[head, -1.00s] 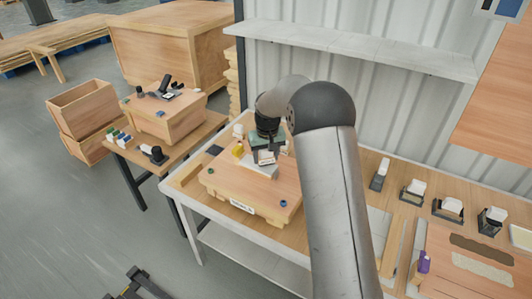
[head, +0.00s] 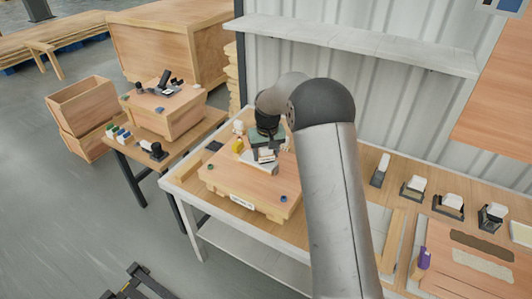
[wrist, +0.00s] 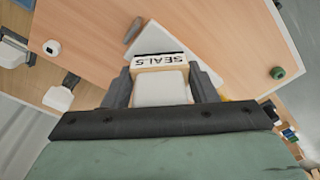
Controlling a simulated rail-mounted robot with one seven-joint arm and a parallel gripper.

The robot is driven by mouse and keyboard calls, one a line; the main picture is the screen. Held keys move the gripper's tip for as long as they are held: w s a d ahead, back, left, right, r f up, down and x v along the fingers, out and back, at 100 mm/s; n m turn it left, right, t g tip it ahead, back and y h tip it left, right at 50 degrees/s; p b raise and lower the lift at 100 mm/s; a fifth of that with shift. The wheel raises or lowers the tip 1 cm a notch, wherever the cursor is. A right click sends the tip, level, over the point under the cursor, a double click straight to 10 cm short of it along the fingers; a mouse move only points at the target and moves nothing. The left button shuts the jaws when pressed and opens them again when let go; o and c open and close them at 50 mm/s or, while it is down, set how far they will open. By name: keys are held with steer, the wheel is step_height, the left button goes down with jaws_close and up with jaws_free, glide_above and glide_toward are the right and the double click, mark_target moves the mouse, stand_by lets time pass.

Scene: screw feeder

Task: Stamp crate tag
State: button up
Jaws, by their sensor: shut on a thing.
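My gripper (wrist: 160,85) is shut on a pale block labelled SEALS (wrist: 160,64), with one dark finger on each side of it. In the head view my gripper (head: 265,153) is over the back part of the wooden crate (head: 250,185) on the white-framed table. Whether the block touches the crate lid is hard to tell. A small white tag (head: 242,201) with dark marks sits on the crate's front face. A green knob (wrist: 278,73) on the lid shows at the right in the wrist view.
A yellow item (head: 238,146) is left of my gripper. A blue knob (head: 284,198) is at the lid's front right. Several stands with white-topped items (head: 448,204) line the table at right. Another crate (head: 168,115) stands on the side table. A shelf (head: 360,48) hangs behind.

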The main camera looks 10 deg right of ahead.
steer(key=shift+f+b, duration=0.35)
steer(key=shift+f, duration=0.15)
stand_by(1.2)
steer(key=shift+r, duration=0.1)
steer(key=shift+r+p, duration=2.1)
steer(key=shift+r, duration=1.4)
steer(key=shift+s+f, duration=0.1)
